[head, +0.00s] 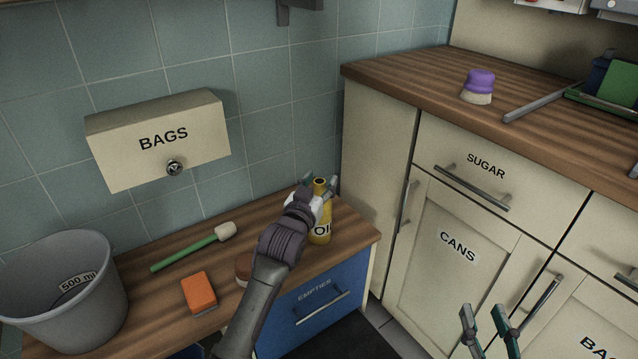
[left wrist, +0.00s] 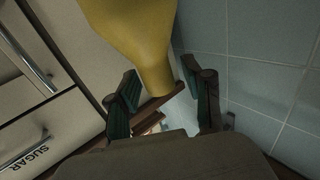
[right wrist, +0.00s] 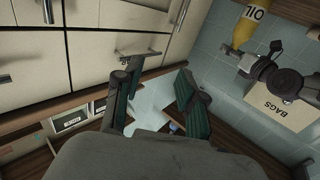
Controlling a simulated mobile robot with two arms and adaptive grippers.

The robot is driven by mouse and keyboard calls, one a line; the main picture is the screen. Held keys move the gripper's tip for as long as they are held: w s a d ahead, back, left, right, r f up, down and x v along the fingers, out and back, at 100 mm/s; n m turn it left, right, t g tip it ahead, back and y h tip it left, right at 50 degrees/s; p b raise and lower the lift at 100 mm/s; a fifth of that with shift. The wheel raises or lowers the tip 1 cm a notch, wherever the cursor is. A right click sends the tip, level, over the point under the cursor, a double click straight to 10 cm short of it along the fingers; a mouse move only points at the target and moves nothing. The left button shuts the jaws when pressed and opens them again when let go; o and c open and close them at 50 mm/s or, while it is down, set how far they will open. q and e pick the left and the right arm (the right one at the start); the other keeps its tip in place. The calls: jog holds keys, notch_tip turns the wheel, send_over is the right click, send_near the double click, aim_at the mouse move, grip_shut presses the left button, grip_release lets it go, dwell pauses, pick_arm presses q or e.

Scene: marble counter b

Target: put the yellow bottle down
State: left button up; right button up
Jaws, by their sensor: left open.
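The yellow bottle (head: 320,229), labelled OIL, stands upright on the low wooden counter near its right end. My left gripper (head: 318,190) is at the bottle's neck. In the left wrist view the bottle (left wrist: 140,40) reaches in between the two open fingers of the left gripper (left wrist: 163,97), with gaps beside it. The left arm hides part of the bottle's left side in the head view. My right gripper (head: 490,322) is open and empty, in front of the cabinets at lower right. The right wrist view also shows the bottle (right wrist: 243,32).
On the low counter (head: 342,213) are a grey bucket (head: 90,318), an orange sponge (head: 199,291) and a green-handled brush (head: 190,252). A BAGS box (head: 158,140) hangs above. The counter's right edge is close to the bottle.

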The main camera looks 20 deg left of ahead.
pick_arm(q)
jog(key=shift+r, duration=0.15)
jog(key=shift+s, duration=0.3)
jog(key=s+d+f+g+p, duration=0.1)
jog(key=s+f+g, duration=0.1)
jog(key=s, duration=0.8)
jog(key=s+f+m+g+p, duration=0.1)
jog(key=s+f+g, duration=0.2)
jog(key=s, duration=0.8)
jog(key=s+d+f+m+g+h+p, duration=0.1)
jog(key=s+f+g, duration=0.2)
jog(key=s, duration=0.7)
notch_tip(320, 180, down, 3)
jog(key=shift+s+d+r, duration=0.2)
jog(key=shift+s+d, duration=0.15)
jog(key=shift+s, duration=0.05)
pick_arm(e)
jog(key=s+d+f+g+h, duration=0.2)
jog(key=s+f+g, duration=0.3)
jog(key=f, duration=0.5)
jog(key=d+g, duration=0.1)
jog(key=g, duration=0.1)
jog(key=shift+s+f+g, duration=0.35)
jog(key=shift+g, duration=0.05)
